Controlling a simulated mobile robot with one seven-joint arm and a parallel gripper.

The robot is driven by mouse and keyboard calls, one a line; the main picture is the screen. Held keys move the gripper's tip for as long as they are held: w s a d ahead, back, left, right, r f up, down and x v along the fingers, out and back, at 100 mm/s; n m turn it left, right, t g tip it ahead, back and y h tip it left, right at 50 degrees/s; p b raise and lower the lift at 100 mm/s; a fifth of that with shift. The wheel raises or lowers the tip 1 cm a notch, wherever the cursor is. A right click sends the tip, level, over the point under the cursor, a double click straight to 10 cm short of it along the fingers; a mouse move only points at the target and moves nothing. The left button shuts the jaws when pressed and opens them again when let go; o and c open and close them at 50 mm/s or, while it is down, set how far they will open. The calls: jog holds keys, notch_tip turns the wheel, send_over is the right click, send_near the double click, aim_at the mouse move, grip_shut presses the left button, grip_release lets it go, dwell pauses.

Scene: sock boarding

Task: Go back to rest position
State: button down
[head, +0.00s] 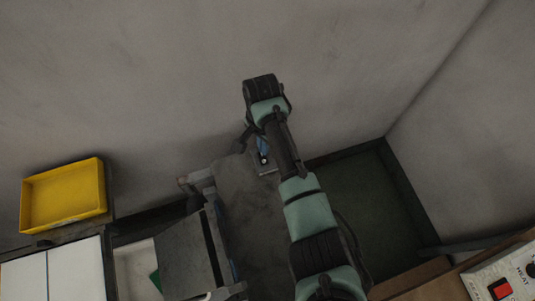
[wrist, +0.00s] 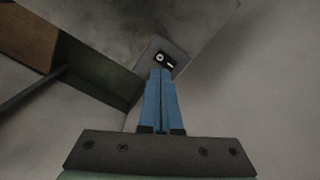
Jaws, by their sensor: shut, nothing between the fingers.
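My gripper (wrist: 161,76) shows in the wrist view with its two blue fingers together and nothing between them. In the head view my arm reaches up from the bottom right toward the back wall, and a little of the blue gripper (head: 263,148) shows below the bent wrist. Most of the gripper is hidden by the arm there. A small grey plate (wrist: 168,55) with a round white mark and a dark fitting lies just past the fingertips in the wrist view. I cannot tell whether the fingers touch it.
A yellow tray (head: 62,197) stands at the left. White panels (head: 75,275) lie below it, beside a grey board (head: 188,262). A control box (head: 503,278) with a red switch is at the bottom right. A dark green recessed area (head: 375,205) lies right of my arm. Walls close the back and right.

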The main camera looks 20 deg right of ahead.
jog(key=shift+r, duration=0.2)
dwell(0.5)
jog(key=w+a+r+n+t, duration=0.45)
jog(key=w+a+r, duration=0.25)
jog(key=w+r, duration=0.3)
jog(key=w+a+r+n+t+y, duration=0.1)
jog(key=a+r+n+t, duration=0.15)
jog(key=r, duration=0.65)
jog(key=w+a+r+n+t, duration=0.15)
jog(key=r+t, duration=0.25)
jog(key=r, duration=0.5)
jog(key=s+r+n+t, duration=0.1)
jog(key=s+r+t, duration=0.4)
jog(key=r, duration=0.9)
jog(key=s+r+n+t, duration=0.1)
jog(key=s+r+t, duration=0.5)
jog(key=r, duration=0.8)
jog(key=s+r+n+t+h, duration=0.1)
jog(key=s+r+t, duration=0.4)
jog(key=r, duration=0.9)
jog(key=s, duration=0.3)
jog(key=shift+s+d, duration=0.2)
jog(key=shift+d, duration=0.15)
jog(key=shift+n, duration=0.25)
